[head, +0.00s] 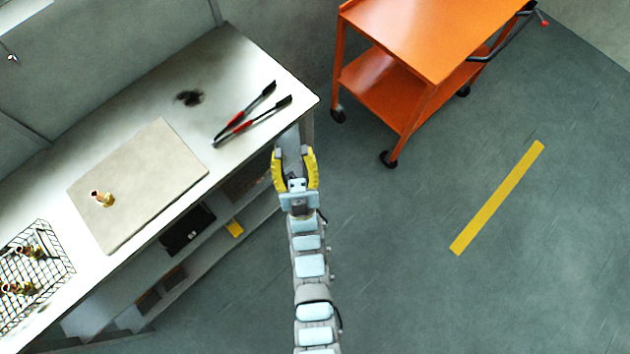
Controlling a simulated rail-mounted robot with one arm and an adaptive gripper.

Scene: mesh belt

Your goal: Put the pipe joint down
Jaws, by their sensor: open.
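A small brass and copper pipe joint (103,198) lies on the beige board (150,190) on the workbench, near the board's left side. More brass fittings (30,250) of similar look lie in the black wire mesh basket (62,262) at the left edge of the picture. My gripper (294,152) has yellow fingers and is open, at the right end of the bench by its front edge. It is well to the right of the pipe joint and apart from it. I see nothing between the fingers.
Red and black long-handled tools (255,120) lie on the bench near my gripper, beside a dark scorch mark (189,97). Shelves with a dark box (188,230) are under the bench. An orange cart (420,40) stands at the upper right. The floor with a yellow stripe (497,198) is clear.

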